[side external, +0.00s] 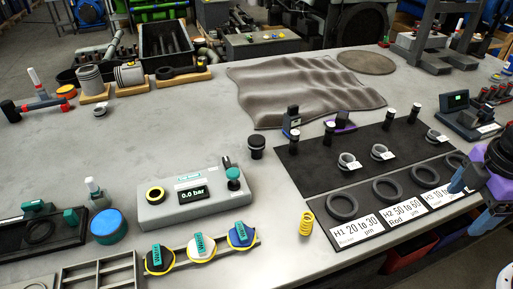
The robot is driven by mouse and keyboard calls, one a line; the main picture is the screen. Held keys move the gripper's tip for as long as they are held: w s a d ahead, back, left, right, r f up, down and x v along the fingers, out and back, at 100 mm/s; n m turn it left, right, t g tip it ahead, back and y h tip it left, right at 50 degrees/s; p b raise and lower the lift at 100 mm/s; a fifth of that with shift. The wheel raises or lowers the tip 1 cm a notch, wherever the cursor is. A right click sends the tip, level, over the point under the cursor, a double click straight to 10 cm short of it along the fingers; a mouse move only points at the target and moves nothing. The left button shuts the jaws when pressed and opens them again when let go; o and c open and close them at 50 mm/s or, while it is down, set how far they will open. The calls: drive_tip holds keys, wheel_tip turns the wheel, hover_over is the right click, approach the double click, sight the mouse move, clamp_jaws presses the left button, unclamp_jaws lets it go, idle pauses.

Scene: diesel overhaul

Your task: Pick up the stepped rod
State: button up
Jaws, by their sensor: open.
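I cannot tell for certain which thing is the stepped rod. Several short dark upright posts with pale tops stand on the black mat (310,170), among them a left one (292,138), a middle one (389,117) and a right one (414,111). A short dark cylinder (256,148) with a wider top stands just left of the mat. My gripper (466,206) shows only partly at the right edge, near the mat's right end and the table's front edge. Its blue fingers are apart, and I see nothing between them.
Grey rings (341,207) lie by white labels along the mat's front. Smaller tagged rings (348,161) sit behind them. A yellow spring (306,223) stands beside the mat. A grey pressure unit (190,195) is left of it. A crumpled cloth (300,88) lies behind. The table's middle left is clear.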

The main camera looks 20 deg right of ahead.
drive_tip(key=w+a+f+n+t+h, duration=0.1)
drive_tip(key=w+a+n+t+h, duration=0.3)
drive_tip(key=w, duration=0.6)
drive_tip(key=n+t+y, duration=0.2)
drive_tip(key=n+t, duration=0.8)
drive_tip(key=n, duration=0.6)
approach(256, 138)
drive_tip(key=shift+w+a, duration=0.1)
drive_tip(key=shift+w, duration=0.6)
drive_tip(key=shift+d+f+x, duration=0.1)
drive_tip(key=shift+f+x, duration=0.05)
drive_tip(key=shift+x, duration=1.35)
drive_tip(key=shift+d+f+x, duration=0.15)
drive_tip(key=shift+x, duration=1.35)
drive_tip(key=shift+s, duration=0.15)
clamp_jaws()
drive_tip(key=shift+r, duration=0.2)
